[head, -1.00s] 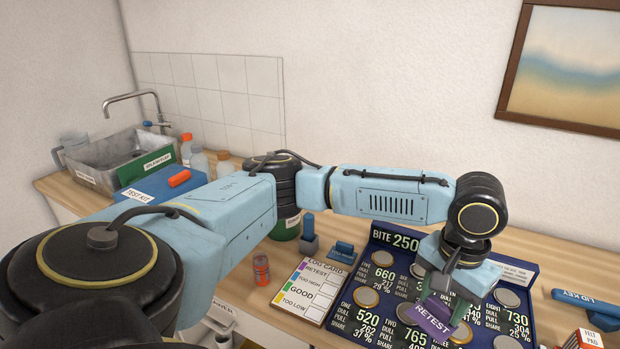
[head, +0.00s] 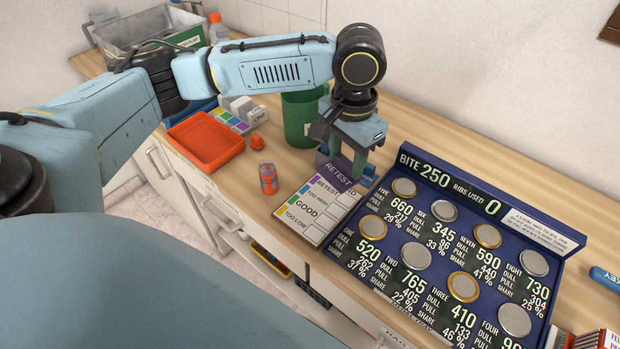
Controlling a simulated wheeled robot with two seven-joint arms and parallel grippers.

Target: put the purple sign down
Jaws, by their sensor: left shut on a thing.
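The purple sign (head: 338,174), lettered RETEST, is held by my left gripper (head: 348,160), which is shut on it. The sign is tilted and readable, over the far end of the white log card (head: 313,219). I cannot tell whether its lower edge touches the card. The card has coloured tabs for RETEST, TOO HIGH, GOOD and TOO LOW, and its far part is partly hidden by the sign. My right gripper is not in view.
The dark blue board (head: 414,159) with several metal discs lies right of the card. A green container (head: 300,120) stands behind the gripper. A red tray (head: 205,139) and a small orange-red can (head: 267,178) are to the left. Bare wood lies between can and card.

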